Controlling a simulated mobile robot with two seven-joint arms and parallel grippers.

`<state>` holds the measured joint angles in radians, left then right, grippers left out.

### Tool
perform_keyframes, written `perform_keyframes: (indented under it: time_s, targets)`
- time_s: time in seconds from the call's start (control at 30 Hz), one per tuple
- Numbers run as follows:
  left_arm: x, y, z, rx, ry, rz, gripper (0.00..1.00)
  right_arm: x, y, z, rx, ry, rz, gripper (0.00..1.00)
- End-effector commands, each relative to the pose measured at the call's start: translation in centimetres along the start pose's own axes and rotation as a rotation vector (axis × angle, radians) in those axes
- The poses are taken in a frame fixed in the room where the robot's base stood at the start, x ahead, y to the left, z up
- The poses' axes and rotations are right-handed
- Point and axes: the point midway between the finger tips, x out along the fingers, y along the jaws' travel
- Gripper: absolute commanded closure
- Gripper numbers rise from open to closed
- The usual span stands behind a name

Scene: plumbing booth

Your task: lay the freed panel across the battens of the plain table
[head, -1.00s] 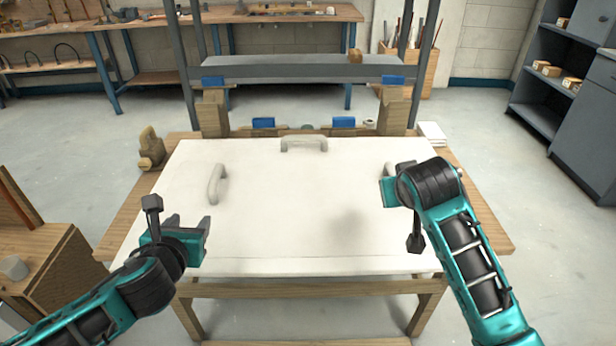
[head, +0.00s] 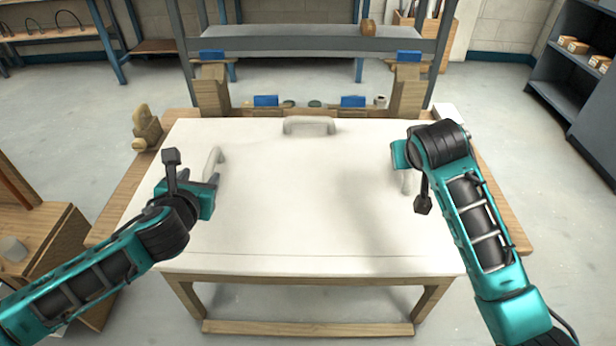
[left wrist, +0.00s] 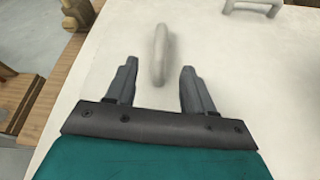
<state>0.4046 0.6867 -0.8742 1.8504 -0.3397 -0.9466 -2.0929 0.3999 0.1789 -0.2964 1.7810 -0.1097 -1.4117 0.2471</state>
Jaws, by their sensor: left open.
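The white panel (head: 300,200) lies flat on a wooden table (head: 490,205) and covers most of its top, so I cannot see battens under it. It has a left handle (head: 213,162), a far handle (head: 309,126) and a right handle (head: 405,183) mostly hidden behind my right arm. My left gripper (head: 214,180) is open just short of the left handle. In the left wrist view the handle (left wrist: 160,55) stands ahead, between the lines of the two fingers (left wrist: 153,85), apart from them. My right gripper is at the right handle, its fingers hidden by its own wrist.
A grey rack (head: 310,38) on dark posts stands behind the table, with wooden blocks (head: 212,90) and blue clamps (head: 266,101) at the panel's far edge. A wooden object (head: 146,128) sits at the table's left corner.

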Motion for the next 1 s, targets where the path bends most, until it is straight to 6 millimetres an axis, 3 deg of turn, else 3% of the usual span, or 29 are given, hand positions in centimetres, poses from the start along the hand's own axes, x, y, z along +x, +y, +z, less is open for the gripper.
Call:
perform_keyframes:
  time_s: [0.3, 0.6, 1.0]
  targets:
    - [5.1, 0.0, 0.1, -0.001, 0.0, 0.001, 0.47, 5.1, 0.1, 0.0, -0.001, -0.002, 0.002, 0.46]
    - [9.0, 0.0, 0.1, -0.002, -0.001, 0.001, 0.47, 9.0, 0.0, -0.1, 0.001, 0.0, 0.001, 0.46]
    - [10.8, 0.0, 0.1, -0.001, -0.001, -0.001, 0.47, 10.8, 0.0, 0.0, 0.001, 0.001, 0.0, 0.46]
